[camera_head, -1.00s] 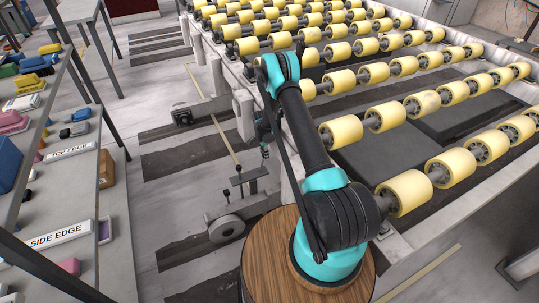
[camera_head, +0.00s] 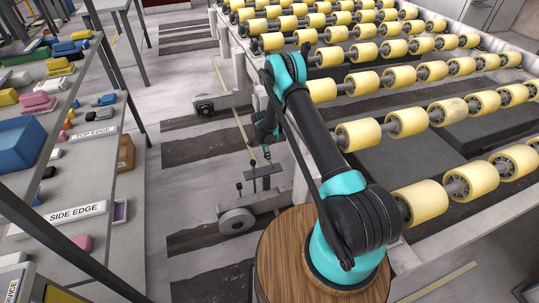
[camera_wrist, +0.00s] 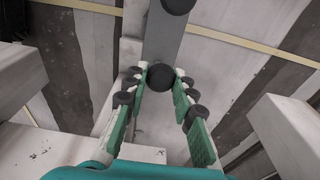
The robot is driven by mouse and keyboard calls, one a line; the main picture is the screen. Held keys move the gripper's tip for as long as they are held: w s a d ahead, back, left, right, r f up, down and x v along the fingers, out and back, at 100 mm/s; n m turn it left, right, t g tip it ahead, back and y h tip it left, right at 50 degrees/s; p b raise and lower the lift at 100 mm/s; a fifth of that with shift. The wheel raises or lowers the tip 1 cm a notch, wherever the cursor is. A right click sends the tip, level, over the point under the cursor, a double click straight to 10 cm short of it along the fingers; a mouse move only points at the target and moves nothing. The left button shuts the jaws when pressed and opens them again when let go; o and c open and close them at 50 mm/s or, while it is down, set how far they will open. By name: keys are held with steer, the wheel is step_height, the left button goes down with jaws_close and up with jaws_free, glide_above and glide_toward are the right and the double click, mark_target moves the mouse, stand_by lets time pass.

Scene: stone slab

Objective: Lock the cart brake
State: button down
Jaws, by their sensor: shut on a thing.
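The cart brake appears in the head view as a grey plate (camera_head: 262,172) on a thin post with small dark knobs, above a grey caster wheel (camera_head: 237,221). In the wrist view a grey bar (camera_wrist: 165,38) carries a black round knob (camera_wrist: 161,77) at its near end and another at its far end. My gripper (camera_wrist: 161,75) has its teal fingertips on either side of the near knob and is shut on it. In the head view my gripper (camera_head: 267,156) is at the plate, small and partly hidden by my arm.
A roller conveyor (camera_head: 385,85) with yellow rollers fills the right side. A grey shelf (camera_head: 98,180) with coloured boxes and signs stands at the left. Grey floor with dark strips lies between them. White blocks flank the gripper in the wrist view.

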steer(key=shift+s+a+f, duration=0.1)
steer(key=shift+s+a, duration=0.15)
steer(key=shift+a, duration=0.45)
steer(key=c, duration=1.2)
jaws_free()
steer(key=shift+d, duration=0.1)
steer(key=shift+w, duration=0.1)
steer(key=shift+r, duration=0.5)
steer(key=r, duration=0.3)
steer(key=a+r, duration=0.1)
steer(key=r, duration=0.7)
steer(key=shift+s+a, duration=0.2)
steer(key=shift+s, duration=0.05)
